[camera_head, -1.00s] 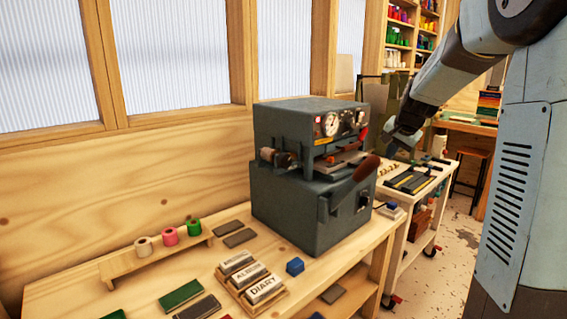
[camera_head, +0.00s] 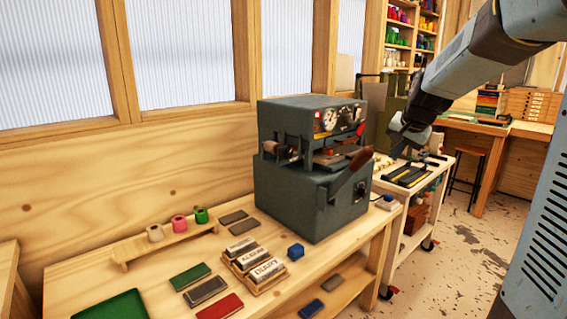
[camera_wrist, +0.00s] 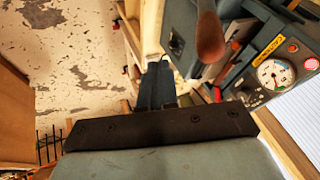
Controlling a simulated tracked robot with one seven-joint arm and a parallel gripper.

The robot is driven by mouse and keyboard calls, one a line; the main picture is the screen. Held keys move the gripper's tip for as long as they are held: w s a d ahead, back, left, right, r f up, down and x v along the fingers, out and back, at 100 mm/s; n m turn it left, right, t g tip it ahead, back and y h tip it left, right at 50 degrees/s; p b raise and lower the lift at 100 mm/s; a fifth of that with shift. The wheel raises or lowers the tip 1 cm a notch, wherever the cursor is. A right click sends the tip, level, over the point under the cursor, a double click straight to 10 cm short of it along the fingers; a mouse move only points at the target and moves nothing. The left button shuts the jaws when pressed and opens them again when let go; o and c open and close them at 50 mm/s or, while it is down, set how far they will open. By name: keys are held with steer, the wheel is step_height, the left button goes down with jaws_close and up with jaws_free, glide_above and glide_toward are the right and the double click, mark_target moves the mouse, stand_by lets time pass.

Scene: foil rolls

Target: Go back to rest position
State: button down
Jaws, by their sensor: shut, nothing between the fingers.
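My gripper (camera_head: 400,150) is at the end of my arm, in front of the white cart and right of the grey press in the head view. In the wrist view my gripper (camera_wrist: 158,88) shows its fingers together with nothing between them.
A wooden tray holds labelled blocks (camera_head: 268,270). A cart (camera_head: 428,195) with dark bars stands right of the press. Worn floor (camera_head: 470,250) is open at the right.

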steer(key=s+a+f+n, duration=0.1)
steer(key=s+a+n, duration=0.2)
steer(key=s, duration=1.2)
steer(key=s+a+f+n+g, duration=0.1)
steer(key=s+a+n, duration=0.3)
steer(key=s, duration=1.1)
steer(key=shift+s+a+h, duration=0.3)
steer(key=shift+s, duration=0.1)
